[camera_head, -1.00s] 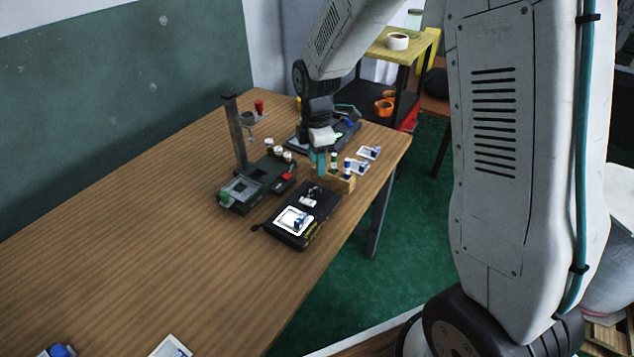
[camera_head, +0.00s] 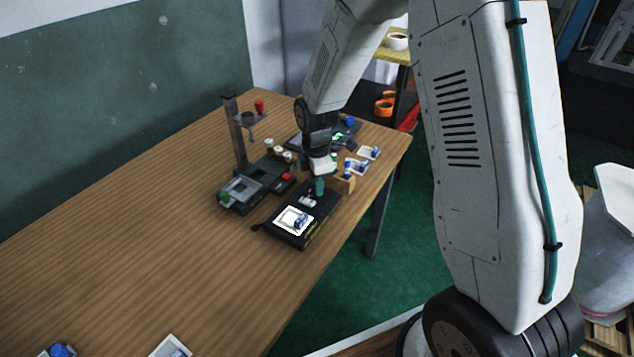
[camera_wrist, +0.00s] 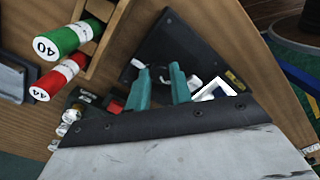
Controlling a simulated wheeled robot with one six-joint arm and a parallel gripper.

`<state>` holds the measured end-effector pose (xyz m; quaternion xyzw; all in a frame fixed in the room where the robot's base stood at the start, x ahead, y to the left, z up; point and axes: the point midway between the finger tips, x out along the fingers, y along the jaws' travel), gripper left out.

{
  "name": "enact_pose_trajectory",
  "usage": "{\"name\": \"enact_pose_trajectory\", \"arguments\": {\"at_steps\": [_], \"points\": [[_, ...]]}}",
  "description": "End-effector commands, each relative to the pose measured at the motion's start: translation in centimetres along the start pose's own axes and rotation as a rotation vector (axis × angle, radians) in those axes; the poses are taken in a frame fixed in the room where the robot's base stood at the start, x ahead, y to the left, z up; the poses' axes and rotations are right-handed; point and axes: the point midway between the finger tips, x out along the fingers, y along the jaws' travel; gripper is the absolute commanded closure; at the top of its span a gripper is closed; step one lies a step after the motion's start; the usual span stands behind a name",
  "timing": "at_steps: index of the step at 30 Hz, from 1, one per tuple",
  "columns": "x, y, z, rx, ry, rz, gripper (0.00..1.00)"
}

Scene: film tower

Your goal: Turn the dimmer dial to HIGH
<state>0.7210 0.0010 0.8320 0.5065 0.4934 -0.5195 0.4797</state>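The dimmer unit is a flat black box (camera_head: 291,240) with a lit white panel (camera_head: 293,220) near its front end. A small pale knob, which looks like the dimmer dial (camera_head: 307,201), sits behind the panel. My gripper (camera_head: 319,187) points down just above the box's back end, close to the knob. In the wrist view its two teal fingers (camera_wrist: 160,72) stand apart with nothing seen between them. The black box (camera_wrist: 185,45) lies below them, the lit panel (camera_wrist: 217,88) at right. A small white piece (camera_wrist: 138,64) shows beside the left finger. The dial's marks are unreadable.
A dark enlarger-like stand (camera_head: 240,140) and tray unit (camera_head: 242,190) stand left of the box. A wooden rack (camera_head: 345,184) holds green (camera_wrist: 60,42) and red (camera_wrist: 60,78) film rolls close to my gripper. The table's front left is mostly clear.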

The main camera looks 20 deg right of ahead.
Motion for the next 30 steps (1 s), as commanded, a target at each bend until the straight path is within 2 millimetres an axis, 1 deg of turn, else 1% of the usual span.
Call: {"name": "enact_pose_trajectory", "arguments": {"at_steps": [1, 2, 9, 14, 20, 30], "points": [[-0.01, 0.0, 0.0, 0.0, 0.0, 0.0, 0.93], [-0.01, 0.0, 0.0, 0.0, 0.0, 0.0, 1.0], [-0.03, 0.01, 0.0, 0.008, 0.0, 0.0, 1.0], [-0.04, 0.02, 0.01, 0.05, 0.001, 0.0, 1.0], [-0.05, 0.03, 0.02, 0.169, 0.005, 0.0, 1.0], [-0.06, 0.05, 0.06, 0.479, 0.013, 0.001, 1.0]]}}
